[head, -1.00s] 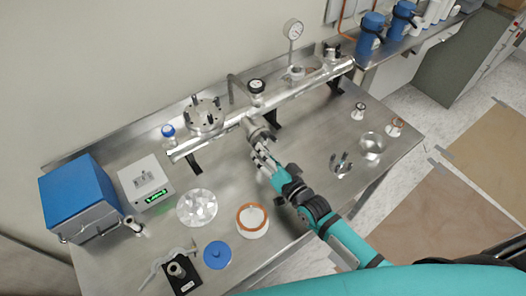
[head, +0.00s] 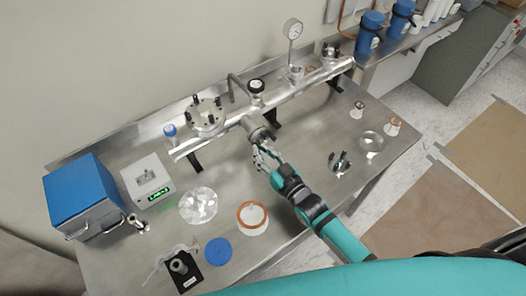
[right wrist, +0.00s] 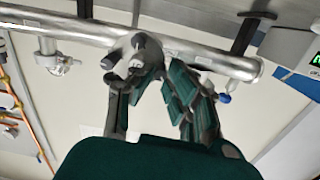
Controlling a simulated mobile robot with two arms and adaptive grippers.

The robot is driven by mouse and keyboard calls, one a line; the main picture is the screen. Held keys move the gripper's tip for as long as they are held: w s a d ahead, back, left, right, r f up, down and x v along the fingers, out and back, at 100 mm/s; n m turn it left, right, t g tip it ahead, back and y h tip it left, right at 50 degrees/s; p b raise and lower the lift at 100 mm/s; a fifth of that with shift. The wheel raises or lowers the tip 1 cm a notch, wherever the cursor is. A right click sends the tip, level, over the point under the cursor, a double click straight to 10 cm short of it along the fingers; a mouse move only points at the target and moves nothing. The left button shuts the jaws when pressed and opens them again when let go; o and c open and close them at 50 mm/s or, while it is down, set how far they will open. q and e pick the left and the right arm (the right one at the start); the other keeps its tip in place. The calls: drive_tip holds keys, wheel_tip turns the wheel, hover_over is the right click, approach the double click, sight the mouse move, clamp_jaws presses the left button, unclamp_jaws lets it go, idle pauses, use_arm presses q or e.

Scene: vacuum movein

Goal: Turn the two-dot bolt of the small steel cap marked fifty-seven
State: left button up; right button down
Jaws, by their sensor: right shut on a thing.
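A steel pipe manifold (head: 300,88) runs along the back of the bench. A short port sticks out from its front, with a small steel cap (head: 257,133) at its end; the cap also shows in the right wrist view (right wrist: 113,60). My right gripper (head: 262,154) is at this cap, shut on a small part there. Its fingers (right wrist: 148,82) cover most of that part in the wrist view, so I cannot make out the bolt's dots or the number fifty-seven. My left gripper is not in view.
A bolted clamp (head: 340,163) lies at right.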

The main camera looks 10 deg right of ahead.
drive_tip(key=shift+a+n, duration=0.1)
drive_tip(key=shift+n, duration=1.3)
drive_tip(key=shift+s+f+n, duration=0.1)
drive_tip(key=shift+n, duration=1)
drive_tip(key=c, duration=1.3)
unclamp_jaws()
drive_tip(key=v, duration=1.2)
drive_tip(key=shift+a, duration=0.1)
